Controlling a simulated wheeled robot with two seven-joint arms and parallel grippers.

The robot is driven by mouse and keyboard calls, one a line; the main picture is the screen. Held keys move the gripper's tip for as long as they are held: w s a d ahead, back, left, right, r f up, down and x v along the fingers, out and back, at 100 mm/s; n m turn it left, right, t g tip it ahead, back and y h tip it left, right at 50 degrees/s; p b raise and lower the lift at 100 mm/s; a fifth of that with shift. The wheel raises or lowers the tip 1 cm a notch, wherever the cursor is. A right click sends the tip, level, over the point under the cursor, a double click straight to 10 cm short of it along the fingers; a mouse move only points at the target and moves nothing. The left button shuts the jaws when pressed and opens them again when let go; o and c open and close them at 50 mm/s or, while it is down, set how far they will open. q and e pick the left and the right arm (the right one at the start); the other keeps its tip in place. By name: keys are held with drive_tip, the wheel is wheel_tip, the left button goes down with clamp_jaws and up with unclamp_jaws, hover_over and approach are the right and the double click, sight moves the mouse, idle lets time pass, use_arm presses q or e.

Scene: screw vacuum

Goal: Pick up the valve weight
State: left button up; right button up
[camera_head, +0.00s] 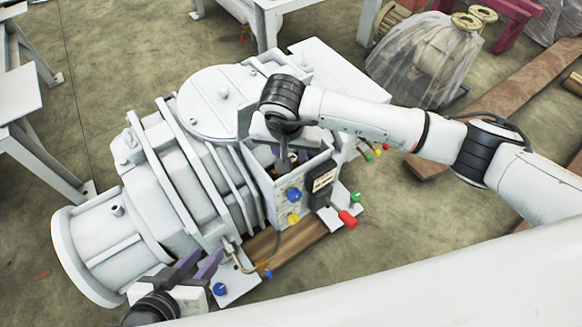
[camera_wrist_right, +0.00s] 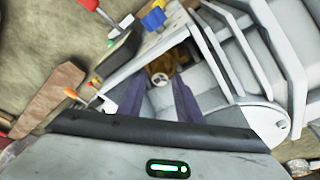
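The vacuum pump (camera_head: 165,190) is a large white machine with an open-topped box at its right side. In the right wrist view, a small brownish-gold piece with a pale round end (camera_wrist_right: 160,77), which looks like the valve weight, lies inside this box. My right gripper (camera_wrist_right: 158,90) points down into the box; its purple fingers are apart, one on each side of the piece, with no clear contact. In the head view the right gripper's wrist hides most of the box's inside. My left gripper (camera_head: 198,264) is open and empty beside the pump's lower front.
The box wall (camera_head: 290,205) carries blue and yellow knobs and a black block (camera_head: 323,184); a red-handled lever (camera_head: 347,218) sticks out beside it. White tables stand at left and top. A plastic-wrapped machine (camera_head: 425,60) and wooden planks (camera_head: 510,95) lie to the right.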

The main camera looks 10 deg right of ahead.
drive_tip(key=shift+w+d+f, duration=0.1)
drive_tip(key=shift+w+f, duration=0.1)
drive_tip(key=shift+f, duration=0.5)
clamp_jaws()
drive_tip(key=shift+r, duration=0.1)
